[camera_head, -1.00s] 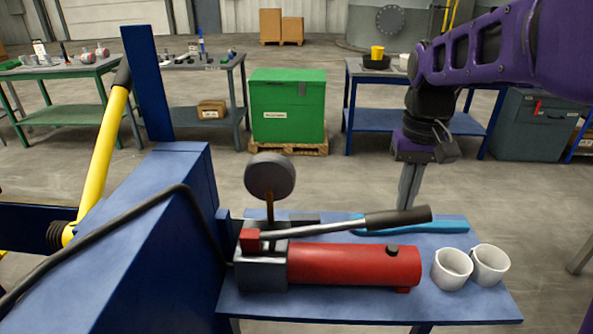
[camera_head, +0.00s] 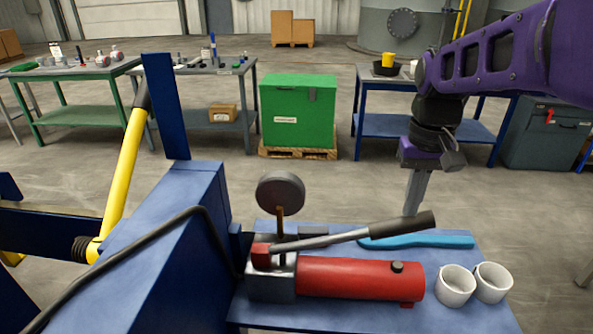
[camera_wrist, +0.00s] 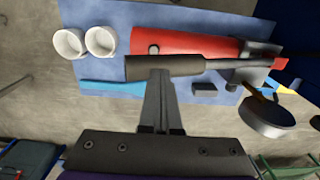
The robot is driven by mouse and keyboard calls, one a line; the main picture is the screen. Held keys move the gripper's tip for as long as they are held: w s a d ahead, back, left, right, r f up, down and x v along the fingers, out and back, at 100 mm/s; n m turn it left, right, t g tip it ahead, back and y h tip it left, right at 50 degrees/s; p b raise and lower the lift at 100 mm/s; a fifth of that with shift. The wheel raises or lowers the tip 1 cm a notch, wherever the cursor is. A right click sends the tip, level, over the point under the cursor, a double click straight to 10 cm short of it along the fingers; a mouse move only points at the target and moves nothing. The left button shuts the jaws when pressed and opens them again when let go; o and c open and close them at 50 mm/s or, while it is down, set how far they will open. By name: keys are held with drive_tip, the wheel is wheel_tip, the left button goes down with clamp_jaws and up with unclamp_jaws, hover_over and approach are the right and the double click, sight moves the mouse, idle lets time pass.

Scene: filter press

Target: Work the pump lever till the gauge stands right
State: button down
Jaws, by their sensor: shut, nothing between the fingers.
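The red hand pump (camera_head: 360,279) lies on a blue shelf, with its grey block at the left end. Its lever (camera_head: 335,237) slants low over the red cylinder, its dark grip (camera_head: 404,227) up at the right. The round gauge (camera_head: 281,192) stands on a stem above the block; its dial face is turned away and cannot be read. My gripper (camera_head: 413,212) points down just behind the grip, shut and empty. In the wrist view its fingers (camera_wrist: 159,75) end at the edge of the lever grip (camera_wrist: 165,67); I cannot tell whether they touch it.
Two white cups (camera_head: 456,285) stand at the shelf's right end. A light-blue tool (camera_head: 420,241) lies behind the pump. A black hose (camera_head: 120,242) runs over the blue press frame (camera_head: 165,250) at left. A green crate (camera_head: 298,112) and workbenches stand farther back.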

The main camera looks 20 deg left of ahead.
drive_tip(key=shift+r, duration=0.7)
drive_tip(key=shift+f, duration=0.15)
